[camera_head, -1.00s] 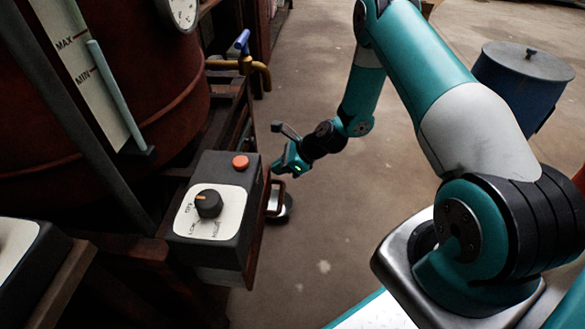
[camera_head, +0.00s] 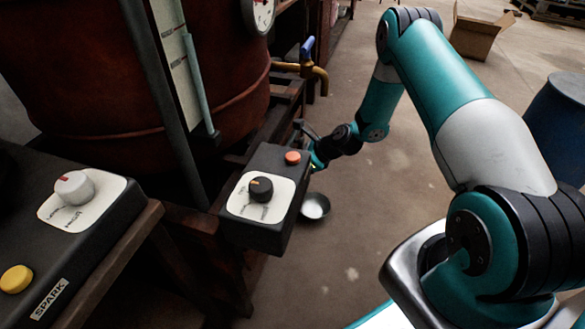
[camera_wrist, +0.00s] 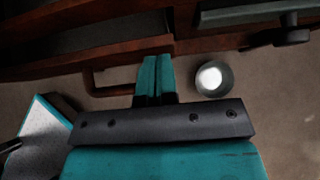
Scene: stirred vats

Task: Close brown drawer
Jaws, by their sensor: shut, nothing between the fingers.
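The brown drawer's front (camera_wrist: 115,52) shows in the wrist view as a reddish-brown wooden edge across the top, with a brown bracket handle (camera_wrist: 90,84) at its left. A dark grey recess lies behind this edge; how far out the drawer stands is hard to tell. My gripper (camera_wrist: 155,60) is shut and empty. Its teal fingertips reach the wooden front just right of the handle; whether they touch it is unclear. In the head view my gripper (camera_head: 317,160) is partly hidden behind the dark control box, which also hides the drawer and handle.
The control box (camera_head: 243,219) has a black knob and red button. A round metal pan (camera_head: 315,207) sits low beside it, also in the wrist view (camera_wrist: 204,84). The rusty vat (camera_head: 90,70) and brass tap (camera_head: 318,75) stand behind.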

